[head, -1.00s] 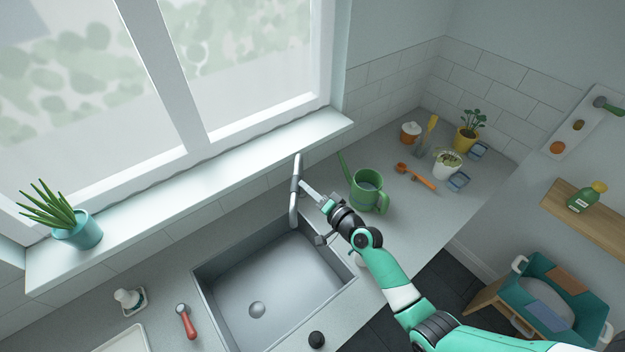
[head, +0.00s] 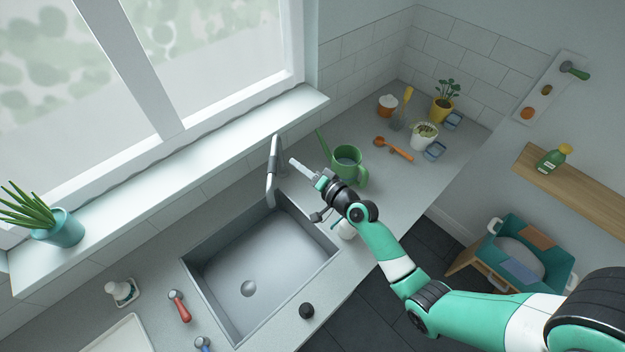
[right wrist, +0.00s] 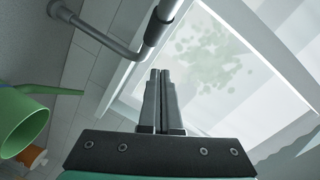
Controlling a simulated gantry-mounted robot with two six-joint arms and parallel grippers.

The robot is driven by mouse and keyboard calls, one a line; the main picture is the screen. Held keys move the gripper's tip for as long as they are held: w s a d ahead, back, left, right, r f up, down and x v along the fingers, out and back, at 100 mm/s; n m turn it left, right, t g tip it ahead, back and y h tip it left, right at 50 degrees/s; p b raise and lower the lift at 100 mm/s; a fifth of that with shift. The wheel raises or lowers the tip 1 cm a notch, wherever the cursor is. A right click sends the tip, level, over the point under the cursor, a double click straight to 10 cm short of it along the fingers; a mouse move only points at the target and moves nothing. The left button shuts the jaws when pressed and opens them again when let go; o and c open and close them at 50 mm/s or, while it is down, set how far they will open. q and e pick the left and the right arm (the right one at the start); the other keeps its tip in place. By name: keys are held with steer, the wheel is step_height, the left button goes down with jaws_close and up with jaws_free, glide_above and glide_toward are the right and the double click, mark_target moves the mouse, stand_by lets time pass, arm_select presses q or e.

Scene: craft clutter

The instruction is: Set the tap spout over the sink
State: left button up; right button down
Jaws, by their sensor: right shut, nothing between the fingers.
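The grey tap (head: 274,158) stands at the back right corner of the sink (head: 262,268). Its spout (head: 270,188) hangs toward the front, its lower end appearing at the sink's back right corner; I cannot tell how far over the basin it reaches. In the right wrist view the tap's bent pipe (right wrist: 105,38) crosses the upper left. My right gripper (head: 293,162) is shut and empty, just right of the tap with a small gap. Its two fingers (right wrist: 161,100) also show together in the right wrist view. My left gripper is not in view.
A green watering can (head: 347,164) stands close right of my right gripper. The window sill (head: 200,150) runs behind the tap. A white bottle (head: 346,230) is beneath my right arm. A black knob (head: 306,311) and a red-handled tool (head: 180,306) lie around the sink.

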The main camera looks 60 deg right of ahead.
steer(key=s+a+p, duration=0.2)
steer(key=s+a, duration=0.4)
steer(key=shift+a+r, duration=0.4)
